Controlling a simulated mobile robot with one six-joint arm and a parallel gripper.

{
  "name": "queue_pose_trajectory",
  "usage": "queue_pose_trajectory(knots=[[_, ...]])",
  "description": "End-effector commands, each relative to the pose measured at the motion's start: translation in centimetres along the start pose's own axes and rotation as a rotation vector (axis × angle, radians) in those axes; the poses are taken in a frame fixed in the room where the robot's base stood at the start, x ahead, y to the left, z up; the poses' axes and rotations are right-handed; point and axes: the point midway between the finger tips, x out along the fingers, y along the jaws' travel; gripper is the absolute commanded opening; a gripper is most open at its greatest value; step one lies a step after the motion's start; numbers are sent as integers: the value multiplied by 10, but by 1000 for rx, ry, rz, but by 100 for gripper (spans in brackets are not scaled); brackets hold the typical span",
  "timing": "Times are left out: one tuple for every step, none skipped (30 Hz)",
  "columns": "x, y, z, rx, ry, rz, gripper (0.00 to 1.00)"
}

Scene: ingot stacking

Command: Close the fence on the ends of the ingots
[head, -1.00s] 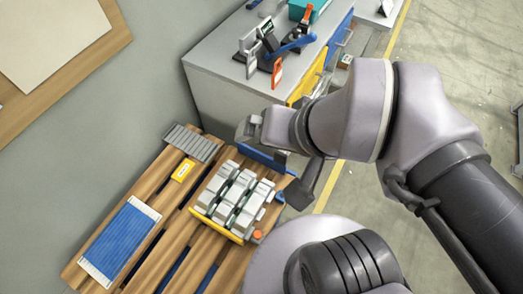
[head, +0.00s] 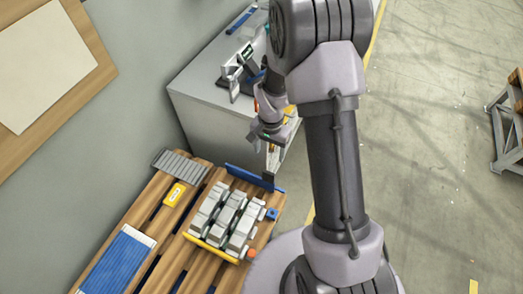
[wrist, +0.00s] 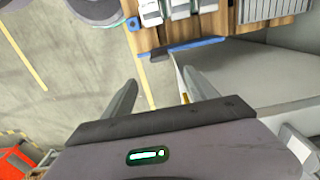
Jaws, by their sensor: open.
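Grey ingots (head: 228,217) lie side by side in a stack on a wooden pallet, with a yellow strip (head: 208,250) along their near ends. A blue fence bar (head: 253,178) lies beyond their far ends, with a gap between bar and ingots. The bar (wrist: 195,44) and ingot ends (wrist: 178,8) also show at the top of the wrist view. My gripper (head: 271,172) is near the right end of the bar, partly hidden by my arm. In the wrist view my gripper (wrist: 160,90) is open, with nothing between its fingers.
A grey cabinet (head: 195,95) with tools on top stands behind the pallet. A yellow box (head: 174,194), a ribbed grey plate (head: 180,165) and a blue ribbed panel (head: 118,260) lie on the pallet's left.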

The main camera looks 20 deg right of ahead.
Motion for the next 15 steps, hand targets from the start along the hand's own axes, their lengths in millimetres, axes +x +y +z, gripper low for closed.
queue_pose_trajectory(knots=[[8, 0, 0, 1, -3, 2, 67], [13, 0, 0, 1, -3, 2, 67], [22, 1, 1, 0, -3, 3, 67], [30, 1, 1, 1, -4, 3, 67], [39, 1, 1, 1, -4, 3, 67], [52, 1, 1, 2, -5, 3, 67], [62, 1, 2, 1, -5, 3, 67], [71, 1, 2, 1, -5, 4, 67], [83, 1, 2, 0, -5, 4, 67], [92, 1, 2, 0, -5, 4, 67], [100, 1, 2, -1, -5, 3, 67], [111, 1, 2, 0, -5, 3, 67], [119, 1, 2, 0, -4, 3, 67], [126, 1, 2, 0, -4, 3, 67], [135, 1, 2, 1, -5, 3, 67]])
